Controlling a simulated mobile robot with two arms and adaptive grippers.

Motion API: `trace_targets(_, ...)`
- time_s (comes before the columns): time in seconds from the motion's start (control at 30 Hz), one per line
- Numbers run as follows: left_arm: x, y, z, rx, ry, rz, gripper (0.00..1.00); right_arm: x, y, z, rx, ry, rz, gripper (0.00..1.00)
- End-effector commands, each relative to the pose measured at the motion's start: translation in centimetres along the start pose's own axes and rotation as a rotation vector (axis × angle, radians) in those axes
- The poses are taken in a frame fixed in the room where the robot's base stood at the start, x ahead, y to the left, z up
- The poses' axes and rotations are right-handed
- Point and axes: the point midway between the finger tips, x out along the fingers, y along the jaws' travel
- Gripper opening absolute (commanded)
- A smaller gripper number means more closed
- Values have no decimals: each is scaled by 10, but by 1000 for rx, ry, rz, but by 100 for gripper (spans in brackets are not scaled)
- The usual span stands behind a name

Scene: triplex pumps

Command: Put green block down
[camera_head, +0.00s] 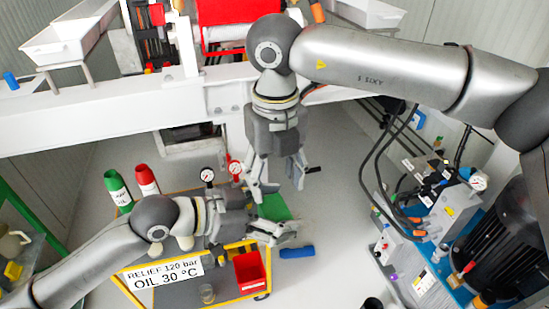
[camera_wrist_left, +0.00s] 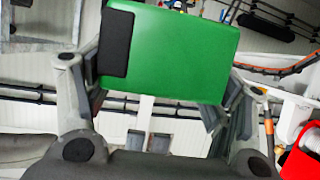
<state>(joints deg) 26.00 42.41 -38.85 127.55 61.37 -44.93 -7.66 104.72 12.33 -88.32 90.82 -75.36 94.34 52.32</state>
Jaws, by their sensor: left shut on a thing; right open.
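The green block (camera_head: 274,207) is held by my left gripper (camera_head: 272,222) in the middle of the head view, partly hidden by the fingers. In the left wrist view the block (camera_wrist_left: 185,55) is a wide green slab with a black patch on its left side, between the two fingers of my left gripper (camera_wrist_left: 155,100). My right gripper (camera_head: 279,186) hangs just above the block in the head view, pointing down, open with its fingers apart. I cannot tell whether it touches the block.
A yellow trolley (camera_head: 225,298) carries a sign (camera_head: 163,272), a red bin (camera_head: 250,271) and a glass (camera_head: 207,293). A blue object (camera_head: 297,252) lies right of the left gripper. A pump unit (camera_head: 440,225) stands at right. Pale floor (camera_head: 335,215) is clear between.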

Motion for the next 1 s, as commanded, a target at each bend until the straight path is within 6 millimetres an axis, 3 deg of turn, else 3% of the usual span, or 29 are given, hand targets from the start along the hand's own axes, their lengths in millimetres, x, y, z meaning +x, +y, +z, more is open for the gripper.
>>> trace_targets(0.2,0,0,-2,1,4,0,38,42,0,-1,-2,4,2,55)
trace_targets(0.4,0,0,-2,1,4,0,38,65,1,0,-1,2,3,55)
trace_targets(0.8,0,0,-2,1,4,0,38,72,1,0,-1,0,3,55)
trace_targets(1.0,0,0,-2,1,4,0,38,72,1,0,-2,0,3,31)
